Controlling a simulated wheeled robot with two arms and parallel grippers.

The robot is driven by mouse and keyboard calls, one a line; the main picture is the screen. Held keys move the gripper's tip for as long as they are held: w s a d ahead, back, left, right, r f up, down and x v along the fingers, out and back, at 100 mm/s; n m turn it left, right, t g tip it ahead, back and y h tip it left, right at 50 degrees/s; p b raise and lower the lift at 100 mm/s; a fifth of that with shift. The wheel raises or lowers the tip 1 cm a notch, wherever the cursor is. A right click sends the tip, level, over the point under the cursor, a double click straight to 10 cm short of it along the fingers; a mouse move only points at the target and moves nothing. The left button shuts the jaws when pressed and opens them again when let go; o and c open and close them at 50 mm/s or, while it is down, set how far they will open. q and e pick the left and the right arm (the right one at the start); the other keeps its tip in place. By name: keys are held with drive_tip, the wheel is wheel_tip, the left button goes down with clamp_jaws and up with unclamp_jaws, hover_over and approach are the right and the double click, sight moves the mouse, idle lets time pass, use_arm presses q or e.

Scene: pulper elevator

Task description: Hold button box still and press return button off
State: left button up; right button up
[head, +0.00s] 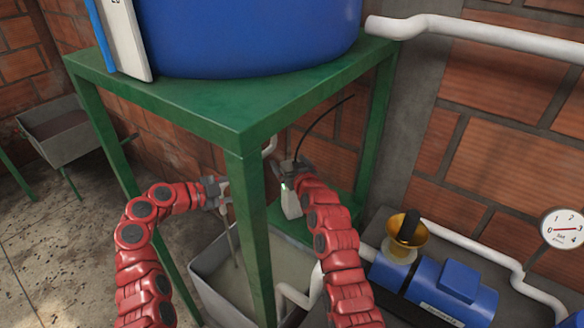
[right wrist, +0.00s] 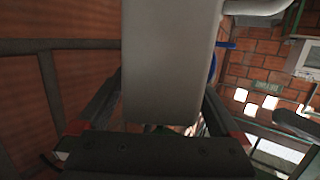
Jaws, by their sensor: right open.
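The button box (head: 291,203) is a narrow pale grey box hanging on a black cable under the green stand. My right gripper (head: 290,172) is at its upper part. In the right wrist view the grey box (right wrist: 170,65) fills the middle, between the dark fingers of this gripper (right wrist: 165,115), which are open around it. I cannot tell whether they touch it. No return button can be made out in either view. My left gripper (head: 221,191) is left of the front green leg, apart from the box. Whether its jaws are open or shut is unclear.
The green stand (head: 240,105) carries a blue tank (head: 250,35); its front leg (head: 252,235) stands between my arms. A grey basin (head: 225,300) with a thin rod (head: 231,240) is below. A blue pump (head: 450,290), white pipes and a gauge (head: 563,229) are at right.

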drive_tip(key=shift+w+a+f, duration=0.1)
drive_tip(key=shift+w, duration=0.05)
clamp_jaws()
use_arm(q)
clamp_jaws()
idle(0.5)
idle(1.5)
